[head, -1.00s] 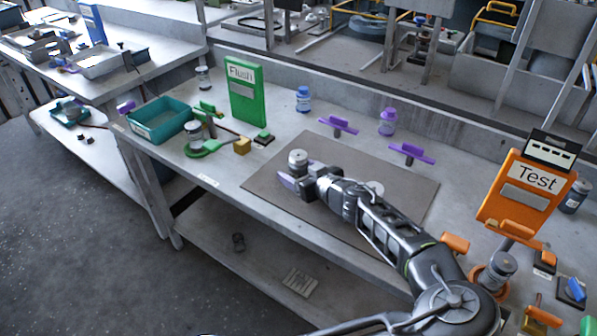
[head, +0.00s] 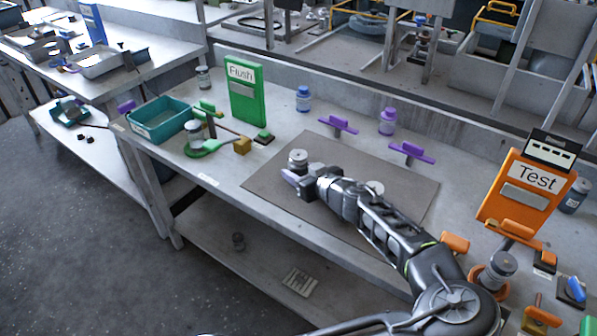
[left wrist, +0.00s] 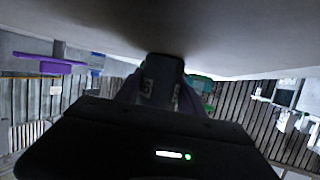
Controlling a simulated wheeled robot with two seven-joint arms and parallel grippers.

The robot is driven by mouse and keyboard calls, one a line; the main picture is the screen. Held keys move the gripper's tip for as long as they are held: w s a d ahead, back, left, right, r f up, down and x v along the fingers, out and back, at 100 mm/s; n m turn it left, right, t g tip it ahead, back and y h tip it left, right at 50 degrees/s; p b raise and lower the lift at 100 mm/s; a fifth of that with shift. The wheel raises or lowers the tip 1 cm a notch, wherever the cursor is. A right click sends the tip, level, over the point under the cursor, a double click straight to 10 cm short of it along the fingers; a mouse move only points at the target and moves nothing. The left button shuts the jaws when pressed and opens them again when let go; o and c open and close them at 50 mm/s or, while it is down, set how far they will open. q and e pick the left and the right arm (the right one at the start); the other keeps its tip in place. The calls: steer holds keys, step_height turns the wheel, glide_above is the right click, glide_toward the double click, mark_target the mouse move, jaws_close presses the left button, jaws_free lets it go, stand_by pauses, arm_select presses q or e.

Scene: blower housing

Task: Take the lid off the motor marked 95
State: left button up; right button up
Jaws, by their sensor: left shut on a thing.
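A grey cylindrical motor with a round top (head: 297,158) stands near the left side of the brown mat (head: 345,225). My left gripper (head: 291,174), with purple fingertips, is at this motor and shut on it. In the left wrist view the dark body of the motor (left wrist: 162,82) sits between the fingers, with a pale marking that I cannot read for sure. A second round grey top (head: 375,187) shows behind my left forearm, mostly hidden. No number can be read in the head view. My right gripper is not in view.
A green Flush panel (head: 245,92), a teal bin (head: 160,119) and a green stand (head: 205,147) are on the left. Purple holders (head: 338,125) and bottles (head: 387,121) stand behind the mat. An orange Test panel (head: 527,190) is at right. The mat's right part is clear.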

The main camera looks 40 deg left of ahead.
mark_target(299, 154)
arm_select(q)
jaws_close()
steer(key=shift+r, duration=0.1)
step_height(299, 154, up, 10)
steer(key=shift+f, duration=0.1)
stand_by(0.5)
stand_by(0.4)
steer(key=o, duration=0.5)
jaws_free()
jaws_close()
